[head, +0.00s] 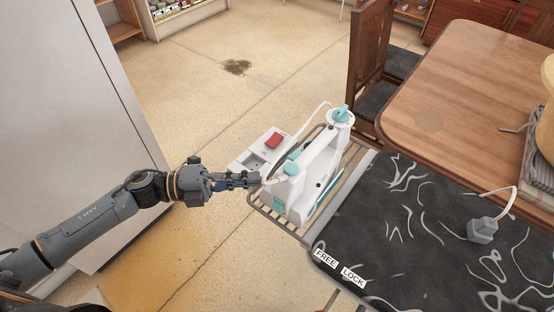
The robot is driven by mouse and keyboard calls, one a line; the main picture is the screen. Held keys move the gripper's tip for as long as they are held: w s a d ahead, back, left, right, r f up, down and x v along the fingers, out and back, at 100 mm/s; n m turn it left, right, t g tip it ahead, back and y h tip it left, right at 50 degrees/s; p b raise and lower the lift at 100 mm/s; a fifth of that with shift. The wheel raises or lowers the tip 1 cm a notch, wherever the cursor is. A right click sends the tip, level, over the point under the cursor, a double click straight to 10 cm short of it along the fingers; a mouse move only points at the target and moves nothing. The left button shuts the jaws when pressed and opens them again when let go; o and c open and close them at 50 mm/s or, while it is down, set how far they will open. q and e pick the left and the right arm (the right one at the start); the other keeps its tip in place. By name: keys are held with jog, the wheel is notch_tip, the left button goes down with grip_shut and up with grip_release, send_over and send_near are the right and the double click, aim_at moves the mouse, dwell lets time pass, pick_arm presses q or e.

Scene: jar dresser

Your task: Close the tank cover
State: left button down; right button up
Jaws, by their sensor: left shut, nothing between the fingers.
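A white and teal steam iron station (318,165) stands on the wire rack (268,213) at the end of the ironing board. A teal knob (341,113) sits on its far upper end, and another teal part (292,169) is near my gripper. I cannot tell for certain which part is the tank cover or how far open it is. My left gripper (254,179) is shut and empty, close against the near left side of the iron; whether it touches is unclear. My right gripper is out of view.
The ironing board (400,230) with a dark patterned cover lies at the right, with a grey plug (482,230) and cord on it. A wooden table (470,80) and chair (370,60) stand behind. A grey cabinet (75,120) is at the left.

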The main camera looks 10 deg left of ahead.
aim_at(293, 153)
pick_arm(q)
jog(key=x, duration=0.4)
jog(key=shift+r+p, duration=0.15)
jog(key=shift+p, duration=0.25)
jog(key=shift+w+d, duration=0.25)
jog(key=shift+w, duration=0.35)
jog(key=shift+w+d, duration=0.3)
jog(key=shift+w, duration=0.25)
jog(key=shift+w+d+p, duration=0.3)
jog(key=shift+w, duration=0.4)
jog(key=w+d, duration=0.1)
jog(key=w+b, duration=0.1)
jog(key=w, duration=0.1)
jog(key=w+d, duration=0.1)
jog(key=w, duration=0.1)
jog(key=shift+w+d+b, duration=0.1)
jog(key=shift+d+b, duration=0.25)
jog(key=shift+b, duration=0.05)
